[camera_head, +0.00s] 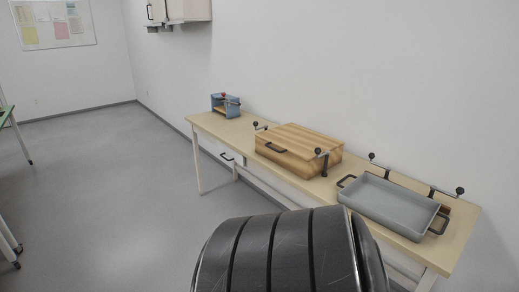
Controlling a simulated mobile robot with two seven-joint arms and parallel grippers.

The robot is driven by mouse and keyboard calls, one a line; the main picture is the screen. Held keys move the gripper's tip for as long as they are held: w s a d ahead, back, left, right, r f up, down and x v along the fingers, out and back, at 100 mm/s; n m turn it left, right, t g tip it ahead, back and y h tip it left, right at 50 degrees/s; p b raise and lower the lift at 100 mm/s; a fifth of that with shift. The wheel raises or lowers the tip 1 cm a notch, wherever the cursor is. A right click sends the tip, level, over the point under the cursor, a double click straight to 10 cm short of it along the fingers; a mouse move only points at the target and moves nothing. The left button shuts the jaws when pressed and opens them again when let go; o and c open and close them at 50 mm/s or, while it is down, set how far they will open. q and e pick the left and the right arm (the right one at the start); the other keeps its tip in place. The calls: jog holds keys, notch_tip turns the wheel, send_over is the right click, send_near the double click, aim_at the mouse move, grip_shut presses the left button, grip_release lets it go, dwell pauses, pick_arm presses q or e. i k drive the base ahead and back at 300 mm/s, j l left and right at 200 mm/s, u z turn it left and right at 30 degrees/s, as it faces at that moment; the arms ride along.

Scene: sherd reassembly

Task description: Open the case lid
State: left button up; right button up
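The case (292,160) is a wooden box with striped grain, standing on the middle of a long narrow table. Its lid (304,139) looks shut. A black handle (276,147) is on the side facing the open floor. A black-knobbed lever (318,152) is at its right end and another black knob (256,126) at its left end. Neither of my grippers is in view. A large black ribbed part at the bottom middle, probably mine, hides the floor and part of the table's front.
The table (213,128) runs along the wall. A grey tray (390,200) with black handles lies right of the case, with knobbed levers behind it. A blue fixture (226,105) stands at the far left end. The floor (110,180) left of the table is clear.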

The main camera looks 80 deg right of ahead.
aim_at(301, 142)
jog(key=z, duration=2.8)
jog(key=i+z, duration=0.15)
jog(key=i, duration=0.75)
